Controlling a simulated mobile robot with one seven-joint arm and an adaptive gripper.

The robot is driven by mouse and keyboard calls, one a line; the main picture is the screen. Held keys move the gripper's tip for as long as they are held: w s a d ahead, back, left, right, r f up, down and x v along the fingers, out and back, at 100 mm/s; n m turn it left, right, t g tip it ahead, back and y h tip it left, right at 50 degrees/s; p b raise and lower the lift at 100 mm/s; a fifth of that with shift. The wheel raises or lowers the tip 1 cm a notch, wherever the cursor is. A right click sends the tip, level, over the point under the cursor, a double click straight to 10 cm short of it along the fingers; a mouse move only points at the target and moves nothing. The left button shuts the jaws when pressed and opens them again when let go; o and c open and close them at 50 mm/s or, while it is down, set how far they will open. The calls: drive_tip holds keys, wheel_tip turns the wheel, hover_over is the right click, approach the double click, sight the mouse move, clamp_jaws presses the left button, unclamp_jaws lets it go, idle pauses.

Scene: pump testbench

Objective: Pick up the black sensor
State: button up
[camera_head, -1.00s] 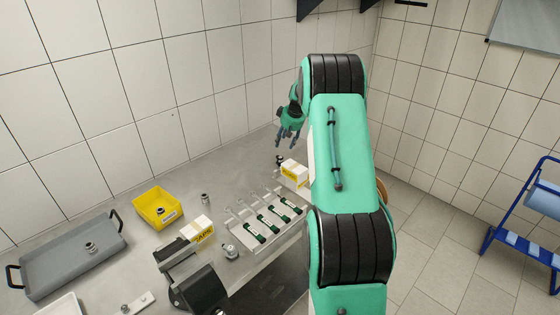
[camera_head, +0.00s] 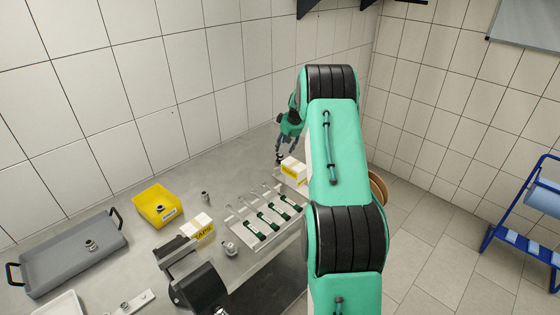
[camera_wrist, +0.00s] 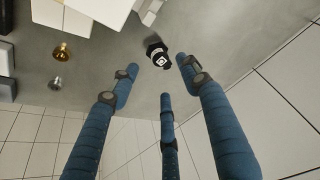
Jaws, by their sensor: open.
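The black sensor (camera_wrist: 158,53) stands on the metal table in the wrist view, a small dark cylinder with a pale square mark on its top. In the head view the sensor (camera_head: 279,159) is a small dark shape just below my gripper (camera_head: 287,148), left of a white and yellow box. In the wrist view my gripper (camera_wrist: 158,82) has its blue fingers spread and nothing between them. The sensor lies just beyond the fingertips, between the left and right ones. Whether any finger touches it I cannot tell.
The white and yellow box (camera_head: 294,170) stands close beside the sensor. A rack (camera_head: 266,216) with several green-handled tools, a second box (camera_head: 198,228), a yellow bin (camera_head: 158,206) and a grey tray (camera_head: 70,257) are further left. A brass part (camera_wrist: 62,52) shows in the wrist view.

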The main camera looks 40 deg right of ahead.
sight(281, 155)
drive_tip(key=shift+x, duration=1.85)
drive_tip(key=shift+f, duration=0.1)
drive_tip(key=shift+b+x, duration=0.6)
drive_tip(key=shift+x, duration=1.85)
drive_tip(key=shift+c, duration=0.2)
drive_tip(key=c, duration=1.1)
